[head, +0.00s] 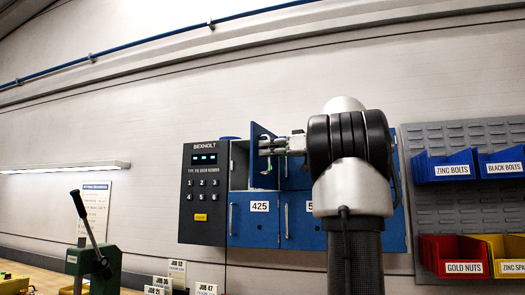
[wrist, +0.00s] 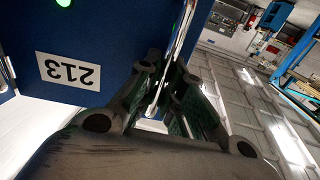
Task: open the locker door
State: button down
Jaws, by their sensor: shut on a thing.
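The locker (head: 238,185) hangs on the wall with blue doors beside a dark keypad panel (head: 203,192). Its upper left door (head: 256,165) stands swung out from the frame, and part of the pale compartment (head: 239,167) shows beside it. In the wrist view this door (wrist: 110,50) carries the label 213, upside down. My gripper (head: 266,148) is shut on the door's metal handle (wrist: 178,50); the fingers (wrist: 166,88) lie on both sides of the bar. My arm hides much of the locker's right side.
The lower left door, 425 (head: 254,217), is closed. A pegboard with blue bins (head: 445,166), a red bin (head: 453,255) and a yellow bin (head: 503,250) is at the right. A green lever press (head: 98,262) stands on the bench at left.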

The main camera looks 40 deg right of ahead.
jog(key=shift+s+d, duration=0.1)
dwell(0.3)
jog(key=c, duration=1.8)
grip_release()
jog(key=v, duration=1.2)
